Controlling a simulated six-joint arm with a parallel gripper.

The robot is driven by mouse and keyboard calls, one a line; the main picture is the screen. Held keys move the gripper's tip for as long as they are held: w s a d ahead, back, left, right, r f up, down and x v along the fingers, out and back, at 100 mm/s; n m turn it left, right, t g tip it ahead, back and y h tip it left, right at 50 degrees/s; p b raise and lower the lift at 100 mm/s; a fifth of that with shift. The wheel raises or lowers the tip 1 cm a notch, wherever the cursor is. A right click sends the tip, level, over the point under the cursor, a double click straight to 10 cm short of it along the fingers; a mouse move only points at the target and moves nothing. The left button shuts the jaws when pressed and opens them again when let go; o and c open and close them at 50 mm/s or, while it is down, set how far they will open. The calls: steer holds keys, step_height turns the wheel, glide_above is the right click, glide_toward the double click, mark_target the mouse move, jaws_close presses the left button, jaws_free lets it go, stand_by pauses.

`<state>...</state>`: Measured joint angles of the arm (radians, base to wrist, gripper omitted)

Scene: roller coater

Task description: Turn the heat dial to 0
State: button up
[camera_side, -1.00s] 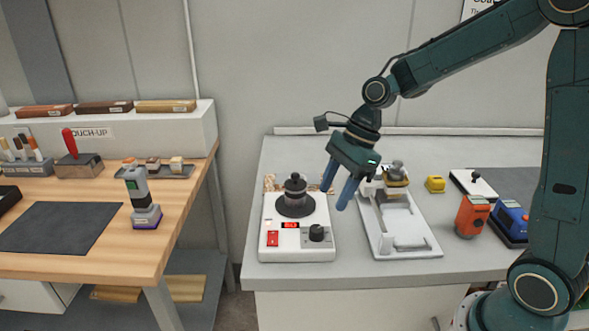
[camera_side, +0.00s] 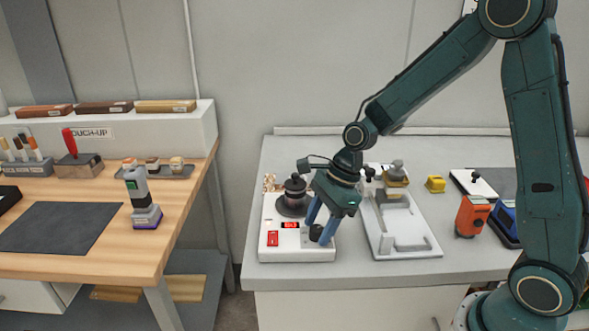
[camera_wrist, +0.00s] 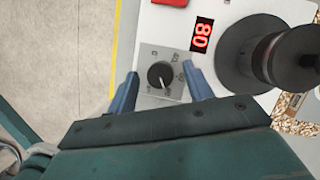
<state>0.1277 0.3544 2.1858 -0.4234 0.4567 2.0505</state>
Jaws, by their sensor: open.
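The heat dial is a round black knob (camera_wrist: 160,75) with a white pointer line on a grey scale plate. It is on the front right of a white heater unit (camera_side: 282,248). In the side view the dial (camera_side: 318,233) is partly covered by my gripper. My gripper (camera_side: 319,232) points down over the dial. In the wrist view its blue fingers (camera_wrist: 162,90) are apart, one on each side of the knob, with gaps between. A red display (camera_wrist: 202,35) next to the dial appears to read 80, seen turned. Finger contact with the unit cannot be told.
A black pot (camera_side: 295,194) stands on the heater's round plate, close behind the dial. A red switch (camera_side: 272,238) is left of the dial. A white tray-like fixture (camera_side: 425,243) stands to the right. An orange device (camera_side: 471,216) is farther right.

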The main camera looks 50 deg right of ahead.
steer(key=c, duration=1)
steer(key=shift+o, duration=0.2)
